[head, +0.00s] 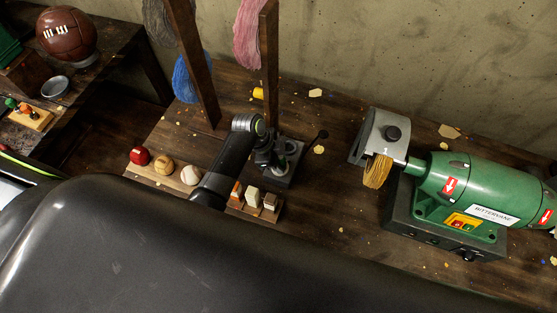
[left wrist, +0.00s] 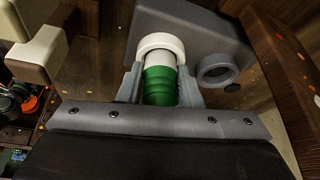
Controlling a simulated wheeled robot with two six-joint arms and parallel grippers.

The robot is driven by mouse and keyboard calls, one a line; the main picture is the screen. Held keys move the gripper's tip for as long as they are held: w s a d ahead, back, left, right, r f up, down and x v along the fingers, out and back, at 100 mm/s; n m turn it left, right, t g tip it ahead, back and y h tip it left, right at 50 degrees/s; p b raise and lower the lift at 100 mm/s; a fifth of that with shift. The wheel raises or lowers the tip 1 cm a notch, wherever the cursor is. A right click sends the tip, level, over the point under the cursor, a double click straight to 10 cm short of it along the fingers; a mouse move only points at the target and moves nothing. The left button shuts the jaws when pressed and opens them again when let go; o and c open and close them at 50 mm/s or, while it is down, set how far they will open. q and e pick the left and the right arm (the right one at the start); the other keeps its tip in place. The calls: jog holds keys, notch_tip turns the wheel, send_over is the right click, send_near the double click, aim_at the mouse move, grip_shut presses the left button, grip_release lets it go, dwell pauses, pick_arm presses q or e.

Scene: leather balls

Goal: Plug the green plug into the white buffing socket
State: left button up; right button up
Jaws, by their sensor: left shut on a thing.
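My left gripper (left wrist: 158,88) is shut on the green plug (left wrist: 159,86), with a grey finger on each side of it. The plug's pale front end meets the white buffing socket (left wrist: 161,42), a white ring on a dark grey block (left wrist: 205,35). I cannot tell how deep the plug sits in the ring. A second, grey ring socket (left wrist: 217,69) on the same block is empty. In the head view my left gripper (head: 270,158) is at the grey block (head: 287,180), and the plug is hidden there. My right gripper is not in view.
A wooden rack with pale blocks (head: 253,196) stands close in front of the gripper. Red, tan and white balls (head: 164,166) lie to the left. Wooden posts (head: 270,60) rise behind. A green buffing machine (head: 475,185) stands right. Bench between is mostly clear.

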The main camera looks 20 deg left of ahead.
pick_arm(q)
jog(key=shift+s+f, duration=0.2)
jog(key=shift+f, duration=0.1)
jog(key=shift+s+a+f, duration=0.1)
jog(key=shift+s+f, duration=0.15)
jog(key=shift+s+f+b, duration=0.15)
jog(key=shift+f+b, duration=0.05)
jog(key=shift+b, duration=0.15)
jog(key=shift+r, duration=0.15)
jog(key=shift+w+r+p, duration=0.25)
jog(key=shift+r+p, duration=0.05)
jog(key=shift+p, duration=0.25)
jog(key=shift+w+r, duration=0.1)
jog(key=shift+w+r, duration=0.2)
jog(key=shift+r, duration=0.15)
dwell(0.9)
dwell(0.6)
jog(key=shift+f, duration=0.15)
